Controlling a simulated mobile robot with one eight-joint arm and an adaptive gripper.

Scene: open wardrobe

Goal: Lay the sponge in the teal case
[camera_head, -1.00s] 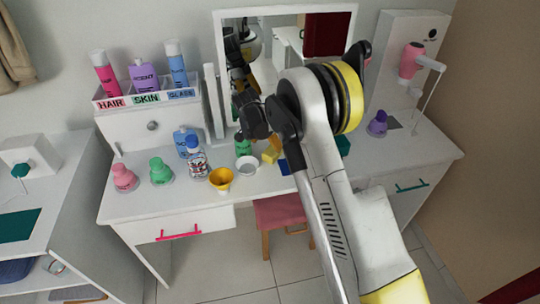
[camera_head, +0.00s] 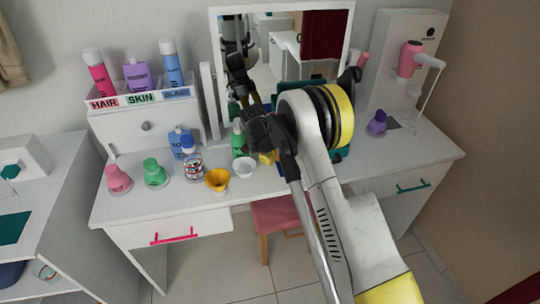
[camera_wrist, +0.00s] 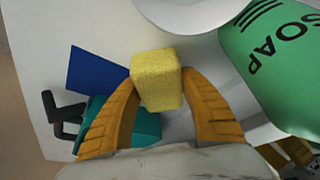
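The yellow sponge (camera_wrist: 157,80) is between the two orange fingertips of my gripper (camera_wrist: 160,72) in the wrist view. Both tips are close against its sides; whether they press on it is unclear. In the head view the sponge (camera_head: 265,158) shows as a small yellow patch at desk level, partly hidden by my gripper (camera_head: 262,145). A teal object (camera_wrist: 147,128), probably the teal case, is partly hidden behind the left finger. In the head view, teal parts show around my arm, which hides most of them.
A green soap bottle (camera_wrist: 285,60) stands close to the right of the sponge, near a white bowl (camera_head: 244,167). A blue flat piece (camera_wrist: 97,72) lies left of it. A yellow cup (camera_head: 217,180) and several bottles crowd the left desk. A mirror (camera_head: 262,60) stands behind.

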